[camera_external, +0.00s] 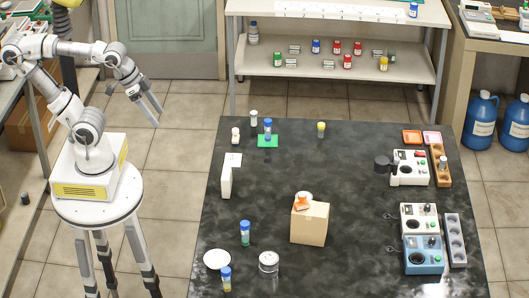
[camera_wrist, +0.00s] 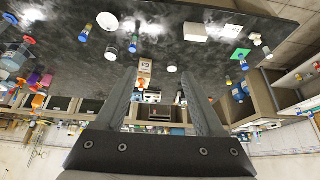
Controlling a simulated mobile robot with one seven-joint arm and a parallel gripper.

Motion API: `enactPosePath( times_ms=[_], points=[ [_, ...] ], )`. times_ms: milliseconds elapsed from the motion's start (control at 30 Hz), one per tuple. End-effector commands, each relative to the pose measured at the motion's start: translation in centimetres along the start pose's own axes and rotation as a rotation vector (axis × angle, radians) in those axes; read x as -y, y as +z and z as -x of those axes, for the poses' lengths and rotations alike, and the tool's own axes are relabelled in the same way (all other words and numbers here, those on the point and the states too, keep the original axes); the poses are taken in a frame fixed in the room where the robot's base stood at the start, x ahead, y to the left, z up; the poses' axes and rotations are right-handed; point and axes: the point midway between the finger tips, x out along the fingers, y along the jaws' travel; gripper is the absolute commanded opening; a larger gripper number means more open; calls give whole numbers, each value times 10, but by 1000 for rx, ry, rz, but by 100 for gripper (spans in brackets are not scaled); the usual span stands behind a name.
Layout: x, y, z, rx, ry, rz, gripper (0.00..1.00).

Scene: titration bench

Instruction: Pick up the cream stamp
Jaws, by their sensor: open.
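A small upright cream piece (camera_external: 235,135), which looks like the cream stamp, stands near the table's left edge, left of a green square. It seems to be the pale piece (camera_wrist: 257,39) at the upper right of the wrist view; its details are too small to be sure. A similar pale, capped piece (camera_external: 253,119) stands just behind it, so the two are easily confused. My gripper (camera_external: 150,111) is in the air beyond the table's left side, apart from both. In the wrist view my gripper (camera_wrist: 162,82) has its fingers spread with nothing held between them.
A blue-capped vial (camera_external: 267,125) stands on the green square (camera_external: 263,145). A white block (camera_external: 226,181) and a cardboard box (camera_external: 310,223) stand nearer. Instruments (camera_external: 409,168) line the right side. The table's back middle is mostly clear around a yellow-capped vial (camera_external: 321,130).

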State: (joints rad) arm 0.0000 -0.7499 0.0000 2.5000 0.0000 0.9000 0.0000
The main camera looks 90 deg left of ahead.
Motion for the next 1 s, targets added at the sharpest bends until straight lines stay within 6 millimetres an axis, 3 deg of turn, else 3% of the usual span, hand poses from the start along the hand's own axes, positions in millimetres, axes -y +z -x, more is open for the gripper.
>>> enactPosePath(
  times_ms=[267, 467, 767, 1000],
  points=[
    [1, -2, -1, 3, -1, 11, 71],
    [19, -28, -13, 44, -20, 165, 71],
    [89, -91, -56, 132, -97, 580, 71],
    [165, -122, -108, 188, -187, 909, 71]
  ],
)
